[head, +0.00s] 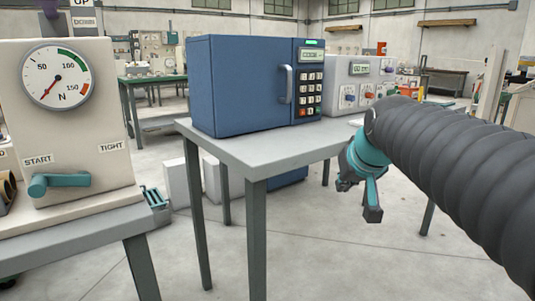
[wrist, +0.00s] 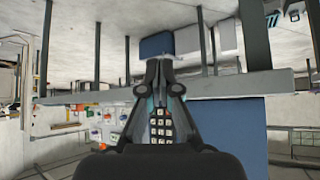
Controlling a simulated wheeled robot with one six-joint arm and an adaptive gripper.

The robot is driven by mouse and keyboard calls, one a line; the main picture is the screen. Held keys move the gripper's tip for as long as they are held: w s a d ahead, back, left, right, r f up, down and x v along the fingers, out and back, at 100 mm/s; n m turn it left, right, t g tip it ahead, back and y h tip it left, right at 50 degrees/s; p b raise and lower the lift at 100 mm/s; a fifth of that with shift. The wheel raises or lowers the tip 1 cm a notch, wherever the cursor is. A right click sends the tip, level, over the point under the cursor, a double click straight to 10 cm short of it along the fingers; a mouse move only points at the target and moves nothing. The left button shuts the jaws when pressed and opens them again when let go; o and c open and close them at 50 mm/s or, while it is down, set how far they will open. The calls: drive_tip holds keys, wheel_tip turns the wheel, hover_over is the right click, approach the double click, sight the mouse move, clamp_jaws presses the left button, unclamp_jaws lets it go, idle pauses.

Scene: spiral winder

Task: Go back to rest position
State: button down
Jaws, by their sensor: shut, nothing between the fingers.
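My gripper (head: 373,213) hangs at the lower end of my dark ribbed arm in the head view, in front of the right part of the grey table (head: 225,150). In the wrist view my gripper (wrist: 158,62) shows its dark fingers together, with nothing between them. No held object is seen. The wrist view looks upside down, with the table's edge (wrist: 240,86) crossing behind the fingers. The gripper appears apart from the table, though the exact gap cannot be told.
A blue keypad box (head: 245,85) and a beige panel unit (head: 350,80) stand on the table. At left, a beige machine (head: 85,130) with a force dial (head: 57,78) and teal lever (head: 60,182) stands on another bench. The floor (head: 330,255) below my gripper looks clear.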

drive_tip(key=s+f+g+p, duration=0.1)
drive_tip(key=s+f, duration=0.6)
drive_tip(key=s, duration=0.4)
drive_tip(key=s+f+g, duration=0.2)
drive_tip(key=s+f, duration=0.6)
drive_tip(key=s, duration=0.3)
drive_tip(key=shift+f+m+h+p, duration=0.25)
drive_tip(key=shift+m+h+p, duration=0.05)
drive_tip(key=shift+p, duration=0.05)
